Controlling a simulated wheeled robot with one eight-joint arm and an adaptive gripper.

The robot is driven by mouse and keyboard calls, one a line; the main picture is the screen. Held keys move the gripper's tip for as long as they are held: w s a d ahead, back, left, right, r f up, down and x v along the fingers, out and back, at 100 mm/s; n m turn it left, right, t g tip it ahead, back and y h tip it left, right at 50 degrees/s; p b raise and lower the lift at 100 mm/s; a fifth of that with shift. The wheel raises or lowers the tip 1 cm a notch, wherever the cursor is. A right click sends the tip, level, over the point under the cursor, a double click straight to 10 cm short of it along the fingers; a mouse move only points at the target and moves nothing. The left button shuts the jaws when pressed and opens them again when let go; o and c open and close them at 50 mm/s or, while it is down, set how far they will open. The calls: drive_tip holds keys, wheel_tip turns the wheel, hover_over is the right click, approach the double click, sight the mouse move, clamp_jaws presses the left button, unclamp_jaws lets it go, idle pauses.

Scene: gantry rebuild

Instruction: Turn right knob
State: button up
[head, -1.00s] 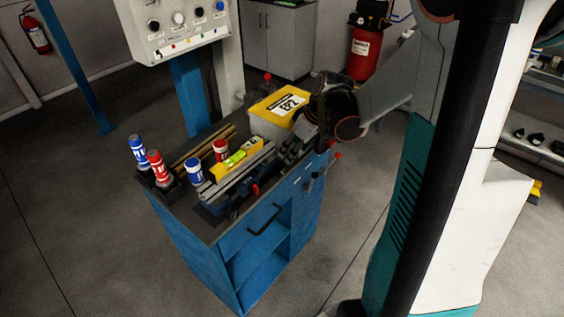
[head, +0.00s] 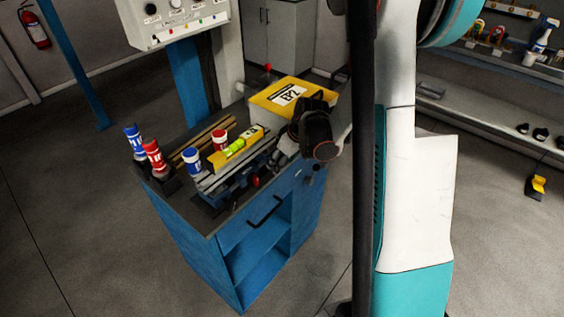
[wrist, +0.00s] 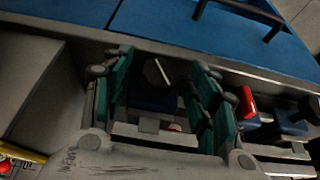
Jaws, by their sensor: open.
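A grey control panel (head: 190,27) is cut off by the top edge of the head view. Any knobs further right are out of frame. My gripper (head: 312,128) is far from the panel, over the right end of the blue bench by a yellow-lidded case. In the wrist view its teal fingers (wrist: 165,95) are spread apart and hold nothing. Grey and dark blue metal parts lie beyond and between them. No panel knob shows in the wrist view.
The blue bench (head: 228,262) carries a vise with a yellow level (head: 236,149), the yellow-lidded case (head: 287,95), and red and blue cans and bottles. A blue post (head: 188,85) stands below the panel. Floor left of the bench is clear.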

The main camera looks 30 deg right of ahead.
drive_tip(key=c, duration=1.1)
drive_tip(key=shift+o, duration=0.2)
drive_tip(key=shift+d+g+y+b, duration=0.1)
drive_tip(key=shift+g+y+b, duration=0.2)
drive_tip(key=shift+y, duration=0.4)
drive_tip(key=o, duration=1.1)
drive_tip(key=shift+c, duration=0.2)
drive_tip(key=v, duration=1.2)
